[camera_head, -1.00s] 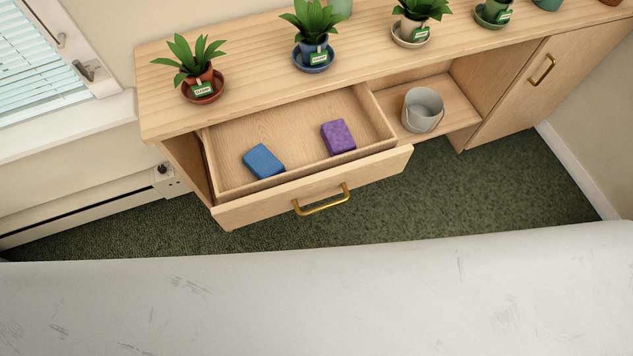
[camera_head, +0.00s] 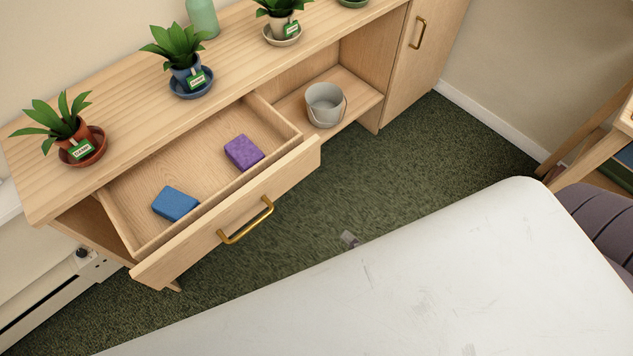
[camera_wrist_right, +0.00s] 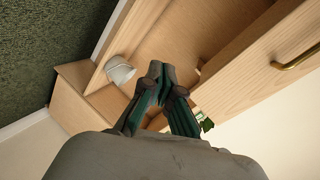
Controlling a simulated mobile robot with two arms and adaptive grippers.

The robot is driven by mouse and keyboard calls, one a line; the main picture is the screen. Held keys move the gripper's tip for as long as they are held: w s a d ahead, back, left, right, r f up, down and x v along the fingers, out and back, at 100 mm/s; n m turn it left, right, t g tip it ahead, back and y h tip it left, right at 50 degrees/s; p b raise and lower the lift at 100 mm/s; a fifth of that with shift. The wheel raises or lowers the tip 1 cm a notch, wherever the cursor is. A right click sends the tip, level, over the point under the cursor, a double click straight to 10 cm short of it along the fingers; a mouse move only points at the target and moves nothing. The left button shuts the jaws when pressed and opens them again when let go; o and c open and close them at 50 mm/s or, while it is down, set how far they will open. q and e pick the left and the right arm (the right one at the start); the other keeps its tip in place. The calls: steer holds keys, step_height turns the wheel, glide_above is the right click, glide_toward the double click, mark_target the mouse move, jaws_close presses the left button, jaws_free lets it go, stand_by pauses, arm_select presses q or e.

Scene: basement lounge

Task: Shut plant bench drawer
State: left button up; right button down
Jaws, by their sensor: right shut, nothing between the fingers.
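The plant bench drawer (camera_head: 285,197) is pulled well out of the wooden plant bench (camera_head: 130,160). It holds a blue block (camera_head: 175,204) and a purple block (camera_head: 244,153). Its front has a brass handle (camera_head: 246,221), which also shows at the right of the right wrist view (camera_wrist_right: 297,58). My right gripper (camera_head: 349,239) shows only as a small grey tip over the carpet, to the right of the drawer front and apart from it. In the right wrist view its fingers (camera_wrist_right: 160,74) are together and empty. My left gripper is not in view.
Potted plants, including one in a red pot (camera_head: 73,142) and one in a blue pot (camera_head: 184,72), stand on the bench top. A grey bucket (camera_head: 325,104) stands in the open shelf right of the drawer. Green carpet (camera_head: 420,150) is clear before the bench.

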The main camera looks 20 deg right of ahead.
step_height(320, 180, up, 13)
steer(key=a+m+t+y+b, duration=0.1)
steer(key=a+m+t+y, duration=0.1)
steer(key=m+t, duration=0.2)
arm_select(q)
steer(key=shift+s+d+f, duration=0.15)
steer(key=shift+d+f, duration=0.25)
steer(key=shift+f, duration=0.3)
arm_select(e)
glide_toward(297, 170)
steer(key=x, duration=0.7)
steer(key=shift+w+a+r, duration=0.1)
steer(key=shift+w+r, duration=0.1)
